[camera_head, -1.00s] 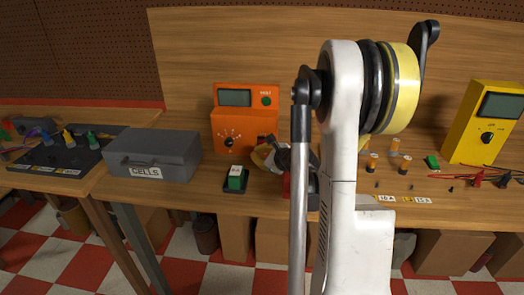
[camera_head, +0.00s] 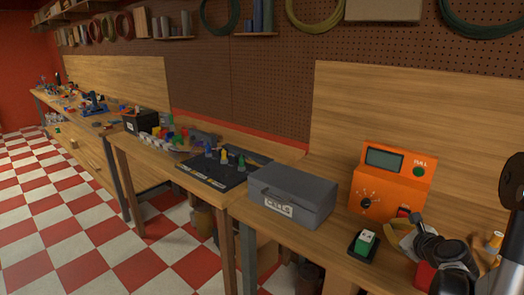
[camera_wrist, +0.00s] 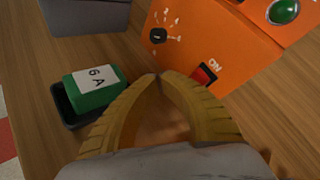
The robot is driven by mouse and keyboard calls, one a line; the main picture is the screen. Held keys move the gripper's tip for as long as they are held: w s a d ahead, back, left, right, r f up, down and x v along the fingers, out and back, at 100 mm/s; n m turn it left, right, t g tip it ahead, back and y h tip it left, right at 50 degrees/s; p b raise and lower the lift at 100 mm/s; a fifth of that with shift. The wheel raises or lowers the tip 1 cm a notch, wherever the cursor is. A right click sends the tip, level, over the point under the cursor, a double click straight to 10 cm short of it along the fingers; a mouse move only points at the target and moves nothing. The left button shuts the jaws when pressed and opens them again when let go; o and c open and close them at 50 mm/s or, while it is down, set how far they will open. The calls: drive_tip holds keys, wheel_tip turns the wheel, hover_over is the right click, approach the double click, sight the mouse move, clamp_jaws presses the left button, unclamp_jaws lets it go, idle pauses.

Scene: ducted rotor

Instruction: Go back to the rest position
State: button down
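My gripper (camera_wrist: 158,80) has two yellow ribbed fingers, and their tips meet with nothing between them. In the head view my gripper (camera_head: 395,230) is low at the right, in front of the orange tester (camera_head: 388,185). In the wrist view the fingers point at the foot of the tester (camera_wrist: 215,35), near its red ON switch (camera_wrist: 206,74). Left of the fingers, a green block (camera_wrist: 96,88) with a white "6 A" label sits in a small black tray (camera_wrist: 66,106). The block (camera_head: 365,240) also shows in the head view, beside the gripper.
A grey CELLS box (camera_head: 292,196) stands left of the tester on the bench. Farther left is a dark board (camera_head: 205,178) with coloured pegs. More benches run back along the pegboard wall. The checkered floor (camera_head: 80,210) at left looks open.

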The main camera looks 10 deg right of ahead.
drive_tip(key=a+r+n, duration=0.1)
drive_tip(key=a+n, duration=0.1)
drive_tip(key=a, duration=0.1)
drive_tip(key=a+r+n+g+y, duration=0.1)
drive_tip(key=a+n, duration=0.1)
drive_tip(key=a, duration=0.2)
drive_tip(key=a+r+n, duration=0.1)
drive_tip(key=a+n, duration=0.1)
drive_tip(key=a, duration=0.1)
drive_tip(key=shift+a+n+y, duration=0.3)
drive_tip(key=shift+a+n, duration=0.05)
drive_tip(key=shift+n, duration=0.05)
drive_tip(key=s+a+r+n+g, duration=0.2)
drive_tip(key=s+a+n+g, duration=0.3)
drive_tip(key=s+a+n, duration=1.4)
drive_tip(key=a+n, duration=0.2)
drive_tip(key=n, duration=0.2)
drive_tip(key=shift+s+r+n, duration=0.15)
drive_tip(key=shift+s+n, duration=0.1)
drive_tip(key=shift+n, duration=0.15)
drive_tip(key=shift+a, duration=0.1)
